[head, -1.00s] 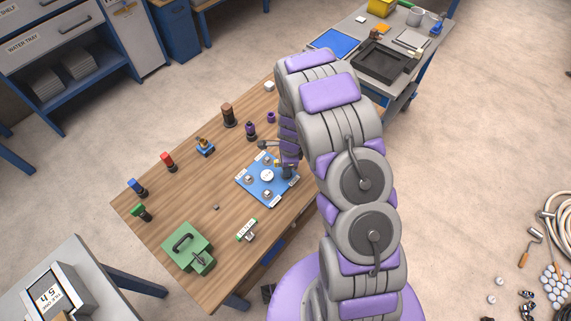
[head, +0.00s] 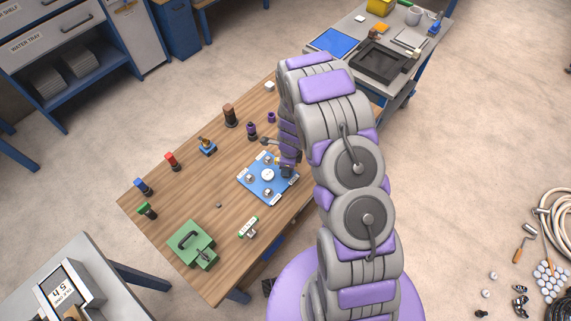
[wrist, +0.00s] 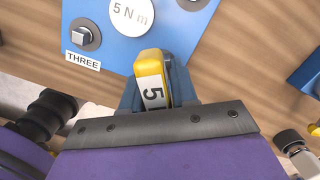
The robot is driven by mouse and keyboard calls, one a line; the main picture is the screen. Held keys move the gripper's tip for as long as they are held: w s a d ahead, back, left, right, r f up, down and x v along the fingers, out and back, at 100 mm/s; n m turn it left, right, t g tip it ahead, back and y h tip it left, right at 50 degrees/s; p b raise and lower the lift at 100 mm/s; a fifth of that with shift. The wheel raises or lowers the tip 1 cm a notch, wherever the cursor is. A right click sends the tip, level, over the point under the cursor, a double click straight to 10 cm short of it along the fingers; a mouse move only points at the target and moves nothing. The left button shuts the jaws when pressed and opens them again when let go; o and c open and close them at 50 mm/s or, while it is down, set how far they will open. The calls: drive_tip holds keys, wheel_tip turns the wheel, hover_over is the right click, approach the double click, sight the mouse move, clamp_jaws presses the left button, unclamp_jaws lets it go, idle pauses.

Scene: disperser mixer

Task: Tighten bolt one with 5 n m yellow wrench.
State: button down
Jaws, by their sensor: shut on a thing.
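My gripper (wrist: 152,85) is shut on the yellow wrench (wrist: 151,67), whose white label shows a "5". In the head view my gripper (head: 289,166) is over the right corner of the blue plate (head: 259,172), and the wrench there is mostly hidden. The blue plate also fills the top of the wrist view (wrist: 205,25), with a white "5 N m" disc (wrist: 131,14) and a bolt (wrist: 85,35) labelled THREE. Another bolt (wrist: 194,3) is cut off at the top edge. I cannot read a label for bolt one. The wrench's tip is hidden.
Several upright tools stand along the table's far side, including a blue one (head: 143,187) and a red one (head: 172,161). A green block with a handle (head: 193,246) sits front left. A grey cart (head: 420,35) stands behind right. The wooden table (head: 180,205) has free room left of the plate.

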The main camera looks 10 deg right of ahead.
drive_tip(key=shift+m+p, duration=2)
drive_tip(key=shift+p, duration=0.85)
drive_tip(key=shift+f+m+p, duration=0.1)
drive_tip(key=shift+m+p, duration=0.75)
drive_tip(key=shift+m, duration=0.05)
drive_tip(key=shift+s+m+p, duration=0.1)
drive_tip(key=shift+m+p, duration=0.2)
drive_tip(key=shift+p, duration=0.05)
drive_tip(key=shift+m+t+p, duration=0.3)
drive_tip(key=shift+m+p, duration=0.3)
drive_tip(key=shift+m, duration=0.1)
drive_tip(key=shift+m+h+p, duration=0.4)
drive_tip(key=shift+m+p, duration=0.3)
drive_tip(key=shift+m, duration=1.2)
